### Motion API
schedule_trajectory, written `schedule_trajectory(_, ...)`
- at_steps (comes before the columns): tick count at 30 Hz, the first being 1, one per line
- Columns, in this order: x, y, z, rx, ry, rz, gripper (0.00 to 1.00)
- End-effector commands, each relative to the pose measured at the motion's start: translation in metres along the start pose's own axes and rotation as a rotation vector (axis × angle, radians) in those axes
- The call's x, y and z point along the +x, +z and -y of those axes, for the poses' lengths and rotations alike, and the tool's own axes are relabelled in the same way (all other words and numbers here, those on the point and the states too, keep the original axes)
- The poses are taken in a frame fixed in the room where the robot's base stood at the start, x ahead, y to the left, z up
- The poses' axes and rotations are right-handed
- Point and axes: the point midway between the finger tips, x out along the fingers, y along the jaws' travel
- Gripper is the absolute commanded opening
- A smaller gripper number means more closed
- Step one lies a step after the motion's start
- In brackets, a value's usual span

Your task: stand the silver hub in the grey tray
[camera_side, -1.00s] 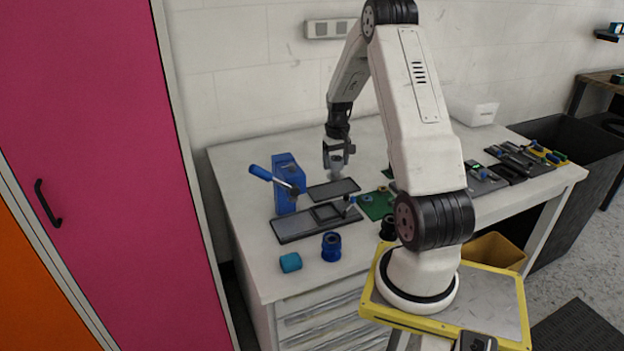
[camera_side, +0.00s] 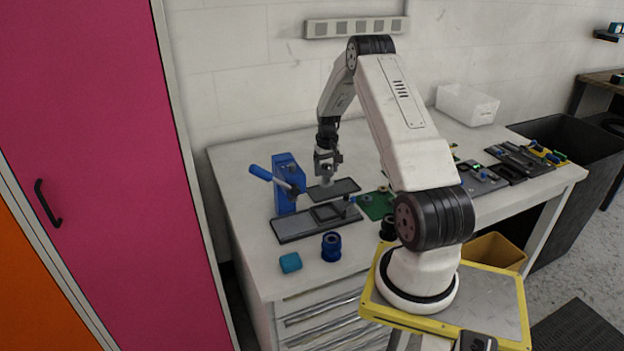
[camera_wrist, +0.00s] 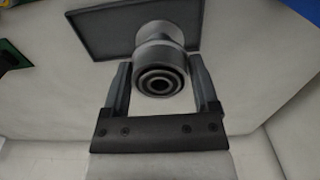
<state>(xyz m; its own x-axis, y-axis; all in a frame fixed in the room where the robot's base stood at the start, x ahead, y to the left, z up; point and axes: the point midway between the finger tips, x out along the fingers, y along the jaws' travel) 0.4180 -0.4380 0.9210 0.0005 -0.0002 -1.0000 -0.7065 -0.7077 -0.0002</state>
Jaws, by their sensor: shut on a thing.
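The silver hub (camera_wrist: 160,72) is held between the two fingers of my gripper (camera_wrist: 162,82) in the wrist view, with its bored end facing the camera. In the side view my gripper (camera_side: 327,180) is low over the left part of the bench, and the hub there is small and hard to make out. The grey tray (camera_side: 345,187) is a flat dark rectangle with a low rim, just below my gripper. In the wrist view the tray (camera_wrist: 95,34) lies behind the hub, which covers part of it. I cannot tell whether the hub touches the tray.
A blue press (camera_side: 286,185) with a lever stands left of the tray. A dark fixture plate (camera_side: 293,225) lies in front. A blue hub (camera_side: 331,246) and a teal block (camera_side: 290,262) sit nearer the front edge. A green board (camera_side: 376,206) is at the right.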

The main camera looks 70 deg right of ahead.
Motion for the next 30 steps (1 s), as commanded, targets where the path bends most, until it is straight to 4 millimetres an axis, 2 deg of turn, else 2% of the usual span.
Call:
schedule_trajectory(5,0.007,-0.006,0.0,0.0,0.0,0.0,0.2)
schedule_trajectory(13,0.034,-0.005,0.0,0.0,0.0,0.0,0.2)
schedule_trajectory(27,0.039,-0.005,0.0,0.0,0.001,-0.001,0.2)
schedule_trajectory(28,0.039,-0.005,0.0,0.0,0.0,0.0,0.83)
schedule_trajectory(30,0.039,-0.005,0.0,0.0,0.0,0.0,1.0)
